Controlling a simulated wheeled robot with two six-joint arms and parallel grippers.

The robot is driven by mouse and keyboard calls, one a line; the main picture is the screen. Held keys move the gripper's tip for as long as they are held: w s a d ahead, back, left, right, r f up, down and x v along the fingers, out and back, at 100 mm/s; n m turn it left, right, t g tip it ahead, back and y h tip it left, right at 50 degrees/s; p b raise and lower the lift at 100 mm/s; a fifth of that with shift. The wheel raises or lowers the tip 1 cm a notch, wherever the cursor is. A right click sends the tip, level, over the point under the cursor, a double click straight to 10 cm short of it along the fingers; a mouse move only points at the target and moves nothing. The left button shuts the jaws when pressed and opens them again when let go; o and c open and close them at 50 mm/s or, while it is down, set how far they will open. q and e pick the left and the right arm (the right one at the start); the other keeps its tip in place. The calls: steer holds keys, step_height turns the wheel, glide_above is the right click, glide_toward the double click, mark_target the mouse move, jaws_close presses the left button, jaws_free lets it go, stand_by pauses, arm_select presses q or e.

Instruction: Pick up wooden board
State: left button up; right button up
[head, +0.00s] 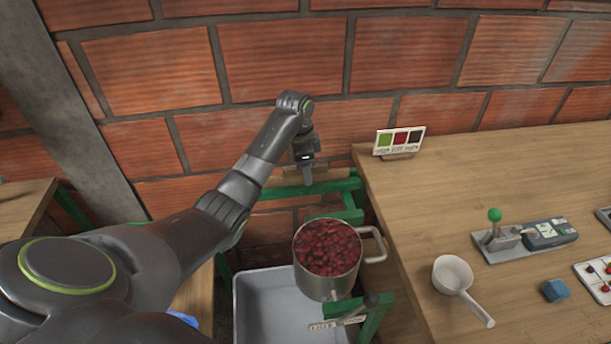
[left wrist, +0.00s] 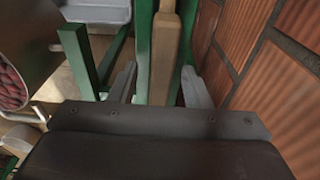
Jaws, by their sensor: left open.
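The wooden board (head: 277,181) is a narrow light-brown piece lying along the green metal frame (head: 345,184) by the brick wall in the head view. My left gripper (head: 307,178) is over it, pointing down, and hides part of it. In the left wrist view the wooden board (left wrist: 165,60) runs between the two spread fingers of my left gripper (left wrist: 158,88), beside green bars. The fingers are open, and I cannot tell whether either touches the board. My right gripper is not in view.
A metal pot (head: 342,284) of red cherries stands on the green frame, close to my left arm. A grey tray (head: 262,310) is below. The wooden table (head: 440,200) at right holds a colour card (head: 400,140), white scoop (head: 453,275), lever device (head: 520,240) and blue block (head: 555,290).

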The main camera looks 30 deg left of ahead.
arm_select(q)
jaws_close()
steer(key=shift+r, duration=0.1)
